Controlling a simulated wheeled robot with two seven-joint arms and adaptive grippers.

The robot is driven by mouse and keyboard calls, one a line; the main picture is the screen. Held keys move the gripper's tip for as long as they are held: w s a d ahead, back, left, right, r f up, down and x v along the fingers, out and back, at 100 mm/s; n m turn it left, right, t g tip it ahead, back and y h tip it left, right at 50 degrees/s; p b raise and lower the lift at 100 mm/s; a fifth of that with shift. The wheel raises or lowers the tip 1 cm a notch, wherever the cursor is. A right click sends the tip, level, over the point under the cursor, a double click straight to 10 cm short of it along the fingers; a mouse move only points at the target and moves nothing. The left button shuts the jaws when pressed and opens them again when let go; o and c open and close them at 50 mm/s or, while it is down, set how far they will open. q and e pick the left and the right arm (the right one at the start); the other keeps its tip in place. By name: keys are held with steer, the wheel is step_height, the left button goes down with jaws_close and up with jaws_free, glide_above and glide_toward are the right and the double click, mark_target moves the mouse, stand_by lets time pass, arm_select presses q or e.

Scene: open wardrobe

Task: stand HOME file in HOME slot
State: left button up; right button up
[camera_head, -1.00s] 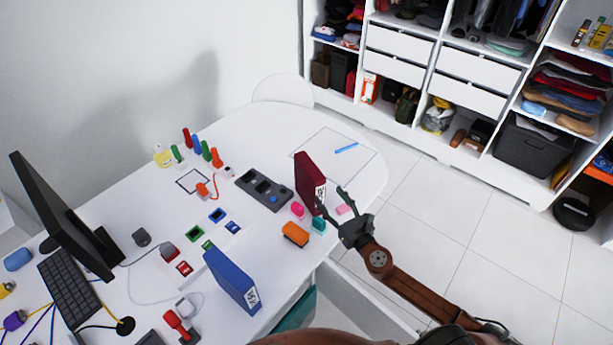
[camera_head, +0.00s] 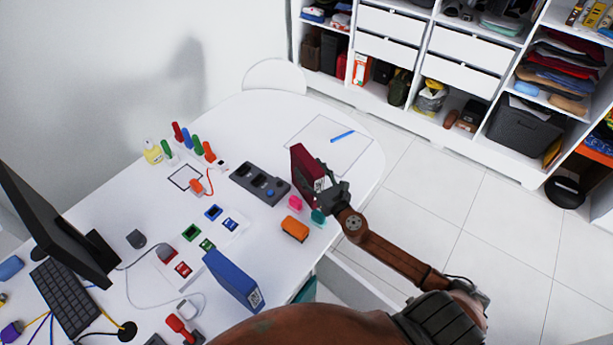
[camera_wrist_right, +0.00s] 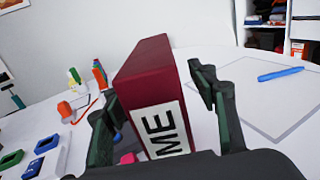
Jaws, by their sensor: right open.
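A dark red file (camera_head: 307,172) stands upright near the right edge of the white table. In the right wrist view the red file (camera_wrist_right: 150,80) has a white spine label, of which the letters "ME" show; the rest is hidden. My right gripper (camera_head: 325,180) is open at the file's label side. In the wrist view its fingers lie on either side of the file, not shut on it; whether one touches is unclear. A blue file (camera_head: 233,279) stands nearer the front edge, its label too small to read. I cannot pick out a slot marked HOME. My left gripper is not in view.
A dark grey tray with recesses (camera_head: 260,184) lies left of the red file. Orange (camera_head: 295,229), pink (camera_head: 295,202) and teal (camera_head: 317,217) small items sit close to the gripper. A white sheet with a blue pen (camera_head: 342,135) lies behind. The monitor (camera_head: 52,225) stands at left.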

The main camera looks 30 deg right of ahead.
steer(key=shift+w, duration=1.1)
jaws_close()
